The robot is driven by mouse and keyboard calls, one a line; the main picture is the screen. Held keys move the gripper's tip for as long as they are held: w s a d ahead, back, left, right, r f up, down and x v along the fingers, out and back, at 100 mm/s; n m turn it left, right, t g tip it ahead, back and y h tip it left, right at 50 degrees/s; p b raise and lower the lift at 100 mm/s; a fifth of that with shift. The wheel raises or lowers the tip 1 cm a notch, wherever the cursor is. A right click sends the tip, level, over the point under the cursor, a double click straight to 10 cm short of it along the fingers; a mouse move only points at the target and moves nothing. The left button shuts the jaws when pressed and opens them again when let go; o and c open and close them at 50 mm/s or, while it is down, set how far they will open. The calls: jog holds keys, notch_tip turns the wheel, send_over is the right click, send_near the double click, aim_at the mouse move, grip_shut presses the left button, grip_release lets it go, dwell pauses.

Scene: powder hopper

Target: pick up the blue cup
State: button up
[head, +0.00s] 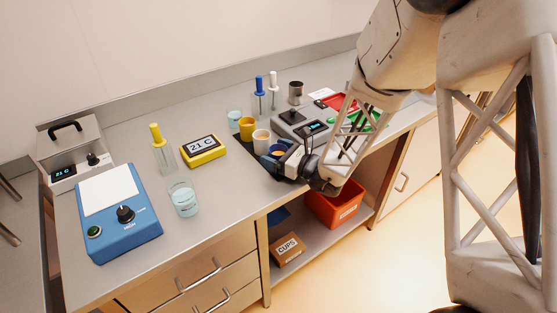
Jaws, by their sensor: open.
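The blue cup (277,149) stands near the front edge of the bench, on or beside a dark mat. Only part of its rim and upper side shows, with a lighter inside. My gripper (280,162) is low over the bench, right at the cup and in front of it. The gripper is open. Its body hides the lower part of the cup, and I cannot tell whether the fingers touch it or lie around it.
A white cup (261,139) and a yellow cup (247,128) stand close at the left. A grey scale (288,118) is just behind. A beaker (184,198), yellow timer-like display (203,149) and blue stirrer (118,228) are farther left. An orange bin (335,207) sits below.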

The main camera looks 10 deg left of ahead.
jog(key=shift+c, duration=0.3)
jog(key=c, duration=1)
jog(key=shift+r, duration=0.3)
jog(key=shift+r, duration=1.55)
jog(key=s+d, duration=0.3)
jog(key=s, duration=0.4)
jog(key=s+d+r, duration=0.1)
jog(key=s+d, duration=0.2)
jog(key=s, duration=0.4)
jog(key=shift+d+r, duration=0.15)
jog(key=shift+d, duration=0.25)
jog(key=shift+s, duration=0.25)
jog(key=shift+d, duration=0.1)
